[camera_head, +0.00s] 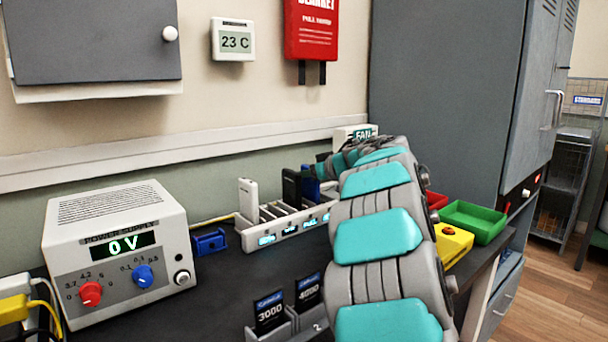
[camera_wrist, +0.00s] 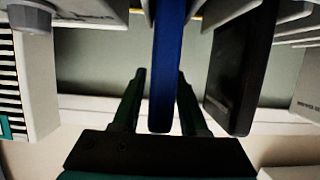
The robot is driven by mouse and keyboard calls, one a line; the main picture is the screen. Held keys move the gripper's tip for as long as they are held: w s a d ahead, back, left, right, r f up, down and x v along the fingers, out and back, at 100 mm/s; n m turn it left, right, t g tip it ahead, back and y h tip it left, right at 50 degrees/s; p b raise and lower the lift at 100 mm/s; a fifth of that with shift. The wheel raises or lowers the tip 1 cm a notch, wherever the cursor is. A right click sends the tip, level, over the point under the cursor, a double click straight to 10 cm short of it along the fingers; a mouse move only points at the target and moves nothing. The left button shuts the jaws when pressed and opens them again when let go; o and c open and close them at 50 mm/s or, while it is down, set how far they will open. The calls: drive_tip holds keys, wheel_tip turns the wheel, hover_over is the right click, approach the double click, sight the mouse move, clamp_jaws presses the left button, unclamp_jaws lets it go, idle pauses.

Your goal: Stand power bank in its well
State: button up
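A blue power bank (camera_head: 311,186) stands upright at the right part of a white slotted rack (camera_head: 285,232) with small lit displays, partly hidden by a black one and my arm. In the wrist view the blue power bank (camera_wrist: 168,65) reaches down between the two dark fingers of my gripper (camera_wrist: 161,90). The fingers are apart, with a gap visible beside the slab, so my gripper looks open around it. A black power bank (camera_head: 291,188) and a white one (camera_head: 248,200) stand in the rack. Holders marked 3000 (camera_head: 270,312) and 4000 (camera_head: 308,291) are at the front.
A power supply (camera_head: 115,250) reading 0 V stands at left, with a small blue block (camera_head: 209,242) beside it. Green (camera_head: 473,221) and red (camera_head: 436,201) bins and a yellow box (camera_head: 453,241) with a button are at right. The black slab (camera_wrist: 241,65) is close beside my gripper.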

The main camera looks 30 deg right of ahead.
drive_tip(key=shift+o, duration=1)
drive_tip(key=v, duration=0.7)
drive_tip(key=shift+s+r, duration=0.1)
drive_tip(key=shift+s, duration=0.3)
